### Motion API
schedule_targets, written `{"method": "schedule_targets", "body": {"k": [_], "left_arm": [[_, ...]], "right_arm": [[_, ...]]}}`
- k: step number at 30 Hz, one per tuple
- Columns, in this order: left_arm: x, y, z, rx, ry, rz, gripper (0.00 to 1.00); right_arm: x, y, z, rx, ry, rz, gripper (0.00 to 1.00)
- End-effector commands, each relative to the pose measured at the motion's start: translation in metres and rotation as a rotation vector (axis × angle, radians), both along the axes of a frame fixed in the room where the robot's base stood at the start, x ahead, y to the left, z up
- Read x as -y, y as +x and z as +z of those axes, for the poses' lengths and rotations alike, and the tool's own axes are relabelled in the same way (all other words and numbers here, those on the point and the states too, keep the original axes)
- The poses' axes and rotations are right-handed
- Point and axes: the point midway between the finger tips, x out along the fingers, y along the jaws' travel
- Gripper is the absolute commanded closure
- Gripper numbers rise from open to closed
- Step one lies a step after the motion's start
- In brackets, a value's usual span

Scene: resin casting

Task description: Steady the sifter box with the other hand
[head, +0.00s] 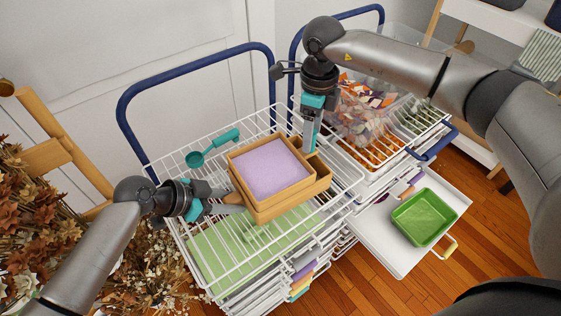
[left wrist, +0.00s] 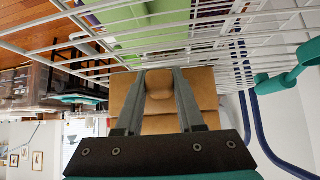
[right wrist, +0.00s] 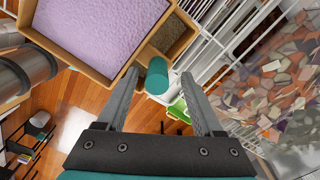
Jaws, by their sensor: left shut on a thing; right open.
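The sifter box (head: 290,205) is a tan wooden box filled with lilac powder (head: 270,168), resting on a white wire rack. A small side compartment (right wrist: 172,33) holds brown grainy matter. My left gripper (head: 232,200) is shut on the wooden knob (left wrist: 158,84) on the box's left side; the left wrist view shows the knob between its fingers. My right gripper (head: 309,148) points down, open, at the box's far right corner by the compartment. A teal cylinder (right wrist: 157,75) stands between its fingers in the right wrist view; I cannot tell if they touch it.
A teal scoop (head: 212,148) lies on the rack (head: 180,165) behind the box. To the right, a clear bin (head: 372,110) holds colored scraps. A green tray (head: 424,217) sits in a pulled-out white drawer (head: 380,240). Dried flowers (head: 45,225) stand at the left.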

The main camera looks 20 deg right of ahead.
Motion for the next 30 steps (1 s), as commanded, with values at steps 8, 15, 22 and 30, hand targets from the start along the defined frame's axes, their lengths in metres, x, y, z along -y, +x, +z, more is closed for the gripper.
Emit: {"method": "schedule_targets", "body": {"k": [8,15,22,30], "left_arm": [[-0.003,-0.004,-0.007,-0.012,0.014,-0.002,1.0],[-0.003,-0.004,-0.007,-0.012,0.014,-0.002,1.0],[-0.003,-0.004,-0.007,-0.012,0.014,-0.002,1.0],[-0.003,-0.003,-0.006,-0.012,0.013,-0.002,0.46]], "right_arm": [[0.0,0.0,0.028,0.001,-0.001,-0.001,0.32],[0.0,0.0,0.051,0.002,-0.001,-0.001,0.32],[0.001,0.0,0.056,0.0,-0.001,-0.001,0.32],[0.001,0.0,0.056,0.0,-0.001,-0.001,0.32]]}}
